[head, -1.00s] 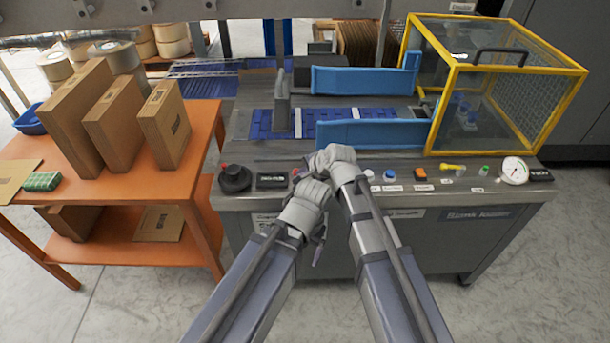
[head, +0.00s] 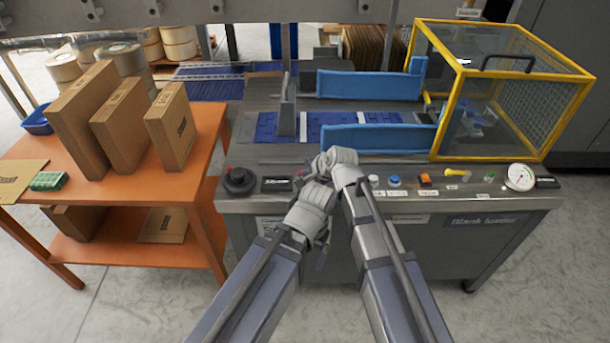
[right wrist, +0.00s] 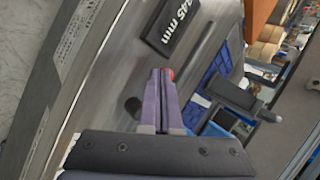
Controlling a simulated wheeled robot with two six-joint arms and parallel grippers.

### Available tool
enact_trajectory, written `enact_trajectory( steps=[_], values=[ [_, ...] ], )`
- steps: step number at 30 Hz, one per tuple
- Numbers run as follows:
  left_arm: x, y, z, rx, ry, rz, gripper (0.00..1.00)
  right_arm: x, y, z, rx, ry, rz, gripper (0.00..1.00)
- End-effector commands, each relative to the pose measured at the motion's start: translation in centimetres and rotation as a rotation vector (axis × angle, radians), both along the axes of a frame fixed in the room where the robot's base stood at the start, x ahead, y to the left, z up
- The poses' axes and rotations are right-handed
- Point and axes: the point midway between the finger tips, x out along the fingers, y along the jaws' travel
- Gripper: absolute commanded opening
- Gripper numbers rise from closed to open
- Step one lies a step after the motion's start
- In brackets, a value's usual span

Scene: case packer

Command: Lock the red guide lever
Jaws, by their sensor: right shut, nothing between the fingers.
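A small red part (right wrist: 168,74) shows just behind the tips of my right gripper in the right wrist view; most of it is hidden, and I cannot tell whether it is the guide lever or whether the fingers touch it. My right gripper (right wrist: 160,72) is shut and empty over the machine's grey front panel. In the head view its grey wrist (head: 338,160) hides its fingers and part of the panel.
A display reading 345 mm (right wrist: 172,27) is near the right fingers. The panel also has a black knob (head: 239,181), buttons and a gauge (head: 520,176). Blue guide rails (head: 375,138) and a yellow-framed guard (head: 548,157) stand behind. An orange table (head: 120,195) with cartons is left.

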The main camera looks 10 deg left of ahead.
Motion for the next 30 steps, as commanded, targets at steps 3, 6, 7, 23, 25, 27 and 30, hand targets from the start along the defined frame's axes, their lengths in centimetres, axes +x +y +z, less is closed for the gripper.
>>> enact_trajectory(
  steps=[3,6,7,23,25,27,30],
  values=[
    [0.0,0.0,0.5,0.0,0.0,0.0,0.89,-0.2,-0.2,0.5,0.0,0.0,0.0,0.0],
    [0.0,0.0,1.2,0.0,0.0,0.0,0.89,-0.7,-0.5,1.2,0.0,0.0,-0.001,0.0],
    [0.0,0.0,1.5,0.0,0.0,0.0,0.89,-0.8,-0.7,1.5,0.0,0.0,-0.001,0.0],
    [0.0,0.0,6.0,0.0,0.0,0.001,0.89,-3.9,-3.5,6.0,0.0,0.0,0.0,0.0],
    [0.0,0.0,5.9,0.0,0.0,0.001,0.89,-3.8,-3.5,5.9,0.0,0.0,0.001,0.0],
    [0.0,0.0,5.8,0.0,0.0,0.001,0.89,-3.8,-3.5,5.8,0.0,0.0,0.001,0.0],
    [0.0,0.0,5.8,0.0,0.0,0.001,0.89,-3.8,-3.5,5.8,0.0,0.0,0.0,0.0]
  ],
)
